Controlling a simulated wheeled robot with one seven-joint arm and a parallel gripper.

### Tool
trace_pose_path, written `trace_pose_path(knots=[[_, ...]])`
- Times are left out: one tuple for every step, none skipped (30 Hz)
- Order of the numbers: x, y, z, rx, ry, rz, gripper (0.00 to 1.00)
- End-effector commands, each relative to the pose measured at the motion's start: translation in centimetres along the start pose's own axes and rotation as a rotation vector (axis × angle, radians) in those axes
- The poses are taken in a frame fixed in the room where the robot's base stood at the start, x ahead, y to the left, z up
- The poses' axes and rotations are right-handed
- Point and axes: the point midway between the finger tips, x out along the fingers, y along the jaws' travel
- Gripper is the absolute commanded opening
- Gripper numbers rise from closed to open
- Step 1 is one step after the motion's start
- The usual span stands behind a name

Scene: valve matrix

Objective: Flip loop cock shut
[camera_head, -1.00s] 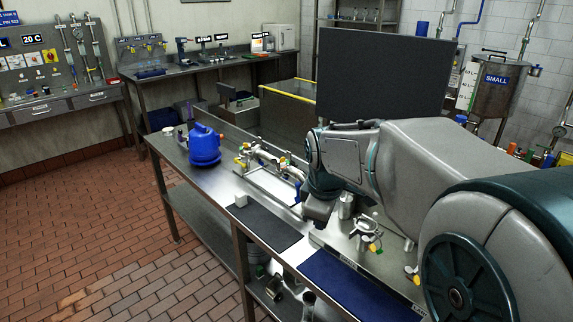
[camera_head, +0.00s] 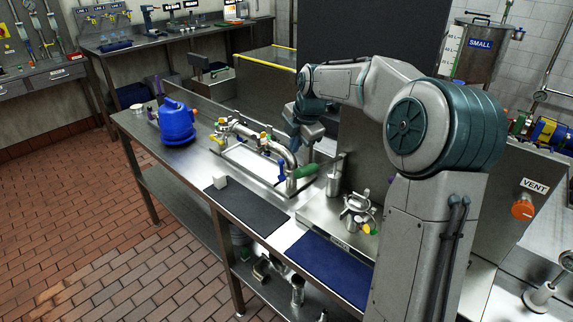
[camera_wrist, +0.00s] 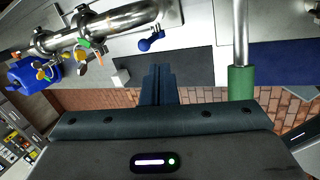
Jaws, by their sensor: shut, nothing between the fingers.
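A steel pipe loop (camera_head: 255,138) with several small valves stands on the bench. Small yellow, red and green handles (camera_head: 222,124) sit along it. A blue-handled lever (camera_head: 281,172) and a long green grip (camera_head: 306,171) are at its near right end. No label shows which one is the loop cock. In the wrist view the blue lever (camera_wrist: 151,43) juts from the pipe (camera_wrist: 110,24), above my fingertips in the picture. The green grip (camera_wrist: 240,83) is to their right. My gripper (camera_wrist: 158,72) is shut and empty, apart from both in that view. Its fingertips are hard to make out in the head view.
A blue jug (camera_head: 177,122) stands at the bench's left end. A white block (camera_head: 220,182) sits by a dark mat (camera_head: 246,207); a blue mat (camera_head: 326,268) lies nearer. Metal fittings (camera_head: 358,210) stand right of the loop. A dark upright panel (camera_head: 345,50) rises behind.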

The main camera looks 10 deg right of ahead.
Motion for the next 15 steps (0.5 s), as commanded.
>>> trace_pose_path(knots=[[0.2, 0.0, -0.1, 0.000, 0.001, -0.001, 0.00], [0.4, 0.0, -0.1, 0.000, 0.002, -0.001, 0.00], [0.8, 0.0, -0.1, 0.000, 0.002, -0.002, 0.00], [1.1, 0.0, -0.1, 0.000, 0.003, -0.002, 0.00], [1.5, 0.0, -0.2, 0.000, 0.004, -0.002, 0.00], [2.1, 0.1, -0.2, -0.001, 0.005, -0.003, 0.00], [2.6, 0.1, -0.3, -0.002, 0.005, -0.002, 0.00], [3.2, 0.1, -0.3, -0.003, 0.005, -0.004, 0.00], [4.0, 0.1, -0.3, -0.003, 0.005, -0.004, 0.00], [4.5, 0.1, -0.3, -0.003, 0.006, -0.004, 0.00], [5.2, 0.0, -0.4, -0.003, 0.006, -0.005, 0.00], [5.9, 0.1, -0.4, -0.004, 0.005, -0.003, 0.00], [6.4, 0.1, -0.4, -0.004, 0.005, -0.004, 0.00], [6.9, 0.1, -0.4, -0.003, 0.005, -0.003, 0.00], [7.5, 0.1, -0.4, -0.004, 0.005, -0.003, 0.00]])
